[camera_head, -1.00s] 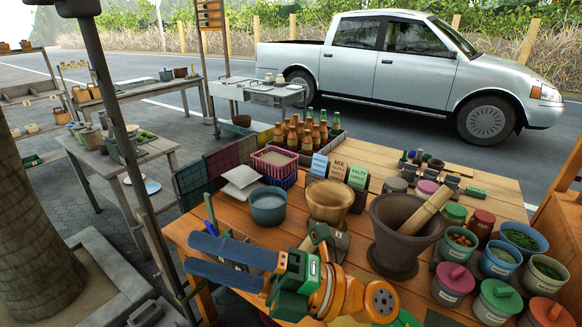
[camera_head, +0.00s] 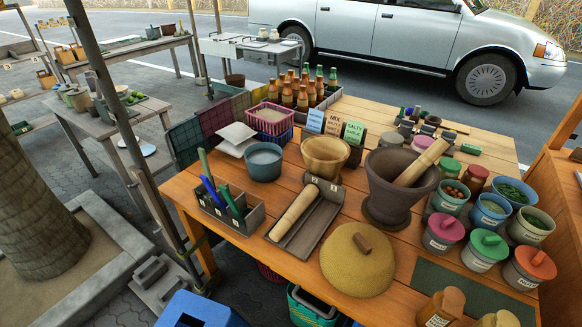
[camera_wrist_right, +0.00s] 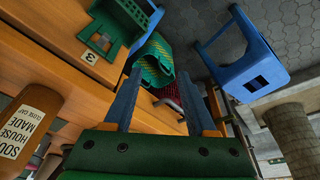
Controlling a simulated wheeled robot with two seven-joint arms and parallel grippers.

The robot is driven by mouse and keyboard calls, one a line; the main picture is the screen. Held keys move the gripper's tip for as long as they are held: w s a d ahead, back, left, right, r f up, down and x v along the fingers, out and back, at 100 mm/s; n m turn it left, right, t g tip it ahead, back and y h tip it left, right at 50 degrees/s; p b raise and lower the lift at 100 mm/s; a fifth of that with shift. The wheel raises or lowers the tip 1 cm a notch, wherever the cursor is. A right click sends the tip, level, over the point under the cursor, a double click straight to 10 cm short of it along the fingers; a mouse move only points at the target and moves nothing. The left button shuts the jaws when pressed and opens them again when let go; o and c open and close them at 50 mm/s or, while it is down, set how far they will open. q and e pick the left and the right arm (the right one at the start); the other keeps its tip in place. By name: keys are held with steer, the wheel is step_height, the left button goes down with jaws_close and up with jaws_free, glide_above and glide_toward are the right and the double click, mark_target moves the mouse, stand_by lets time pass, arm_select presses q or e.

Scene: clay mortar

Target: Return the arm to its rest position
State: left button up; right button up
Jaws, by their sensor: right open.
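My right gripper (camera_wrist_right: 160,78) shows in the right wrist view with its two blue fingers spread apart and nothing between them. It is out of the head view, and so is my left gripper. In the head view the clay mortar (camera_head: 386,206) stands upright on the wooden table (camera_head: 240,262), with a pale pestle (camera_head: 421,162) leaning in it. A second wooden roller (camera_head: 293,208) lies in a grey tray (camera_head: 318,226). A round woven lid (camera_head: 357,262) with a brown handle lies in front of the mortar.
A pen holder (camera_head: 240,215) stands at the table's left edge. Lidded pots (camera_head: 443,233) crowd the right side. Orange-brown bottles (camera_head: 440,308) stand at the front. A blue stool (camera_wrist_right: 240,55) and a green bag (camera_wrist_right: 152,62) are below the table's edge.

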arm_select(q)
step_height(320, 180, down, 9)
steer(key=b, duration=0.7)
steer(key=shift+r+b, duration=0.2)
steer(key=shift+b, duration=0.15)
arm_select(e)
steer(key=s+f, duration=0.5)
steer(key=f, duration=0.5)
steer(key=s+d+f+g, duration=0.1)
steer(key=s+f, duration=0.3)
steer(key=f, duration=0.6)
steer(key=s+d+f+g, duration=0.1)
steer(key=s+f, duration=0.4)
steer(key=f, duration=0.5)
steer(key=shift+s+d, duration=0.15)
steer(key=shift+s, duration=0.15)
arm_select(q)
steer(key=shift+w, duration=0.1)
